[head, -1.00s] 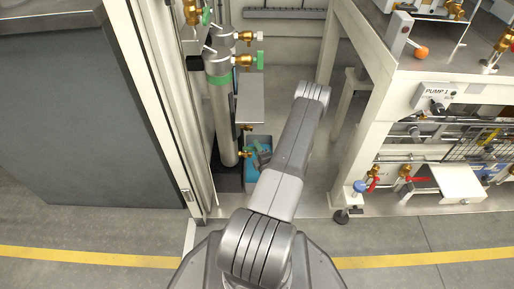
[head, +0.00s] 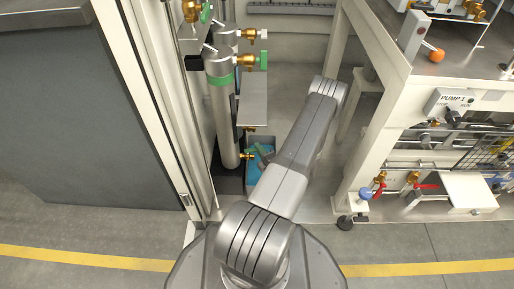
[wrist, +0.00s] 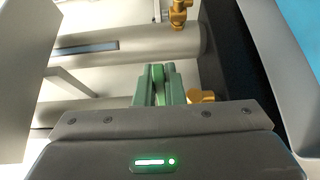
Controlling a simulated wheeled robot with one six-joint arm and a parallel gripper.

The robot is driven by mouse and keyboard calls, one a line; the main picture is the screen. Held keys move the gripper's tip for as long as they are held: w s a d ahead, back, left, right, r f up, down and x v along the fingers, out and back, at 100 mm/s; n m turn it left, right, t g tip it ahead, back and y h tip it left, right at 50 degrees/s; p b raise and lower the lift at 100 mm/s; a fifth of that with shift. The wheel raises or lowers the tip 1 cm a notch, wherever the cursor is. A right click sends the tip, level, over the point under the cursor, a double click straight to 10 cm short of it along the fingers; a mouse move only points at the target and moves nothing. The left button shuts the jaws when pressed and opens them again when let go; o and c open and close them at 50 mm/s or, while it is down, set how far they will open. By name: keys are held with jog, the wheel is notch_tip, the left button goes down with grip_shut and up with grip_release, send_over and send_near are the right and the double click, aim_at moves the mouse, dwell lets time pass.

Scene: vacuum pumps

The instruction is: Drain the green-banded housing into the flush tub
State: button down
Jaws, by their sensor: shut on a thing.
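The green-banded housing (head: 221,105) is a grey upright cylinder with a green band near its top, at the left in the head view. A brass valve (head: 248,156) sits low on it. The blue flush tub (head: 254,174) stands on the floor beside its foot, partly behind my arm; a blue surface, likely the tub, fills the wrist view's upper right corner (wrist: 296,30). In the wrist view my gripper (wrist: 158,72) is shut on a green handle (wrist: 158,82) between its greenish fingers. A brass part (wrist: 201,97) shows just right of it. The valve's inside is hidden.
A second grey housing (head: 223,40) stands behind, with brass valves near the tops. A white cabinet post borders the housings on the left. The pump bench (head: 377,150) stands right of my arm, with red-handled valves. Floor between is narrow.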

jog(key=shift+w, duration=0.1)
jog(key=c, duration=1.5)
grip_release()
